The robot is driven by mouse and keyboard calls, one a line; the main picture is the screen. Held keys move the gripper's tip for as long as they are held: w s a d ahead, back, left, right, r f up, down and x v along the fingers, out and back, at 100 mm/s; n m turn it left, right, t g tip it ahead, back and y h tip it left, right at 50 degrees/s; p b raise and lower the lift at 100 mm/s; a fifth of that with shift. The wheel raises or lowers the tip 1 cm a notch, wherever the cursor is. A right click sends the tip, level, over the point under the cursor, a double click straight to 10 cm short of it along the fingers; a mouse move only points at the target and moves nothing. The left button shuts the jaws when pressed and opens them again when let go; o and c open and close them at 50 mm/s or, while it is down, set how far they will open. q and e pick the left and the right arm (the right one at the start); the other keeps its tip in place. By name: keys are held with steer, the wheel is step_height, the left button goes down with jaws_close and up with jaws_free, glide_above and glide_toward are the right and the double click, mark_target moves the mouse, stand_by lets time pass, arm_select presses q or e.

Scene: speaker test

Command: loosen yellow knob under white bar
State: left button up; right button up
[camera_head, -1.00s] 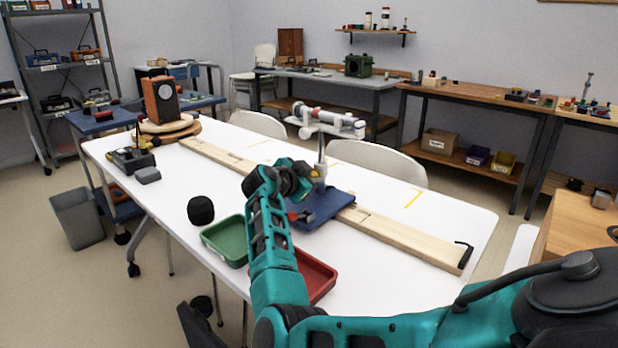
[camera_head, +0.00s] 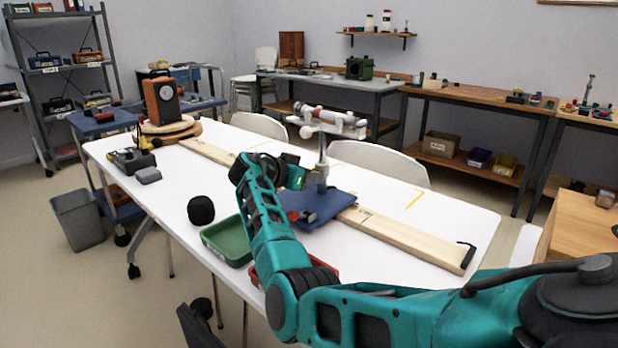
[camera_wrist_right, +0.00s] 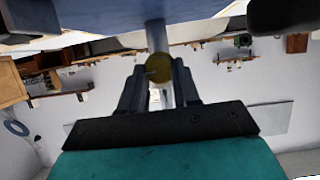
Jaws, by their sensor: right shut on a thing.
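The white bar (camera_head: 328,123) sits on top of an upright grey post (camera_head: 322,155) that rises from a blue base (camera_head: 335,205) on the table. My right gripper (camera_head: 307,179) reaches the lower part of the post from the left. In the right wrist view the yellow knob (camera_wrist_right: 159,68) sits between the dark fingers of my right gripper (camera_wrist_right: 158,80), in front of the post. The fingers are shut on the knob.
A long wooden board (camera_head: 410,236) runs across the white table (camera_head: 440,205). An orange-brown speaker (camera_head: 161,102) stands at the far left.

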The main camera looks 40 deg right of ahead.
steer(key=shift+n, duration=0.3)
stand_by(0.4)
steer(key=o, duration=1.1)
steer(key=shift+c, duration=0.2)
steer(key=w+p+v, duration=0.1)
steer(key=v, duration=1.2)
steer(key=shift+s+p, duration=0.15)
steer(key=shift+p, duration=0.25)
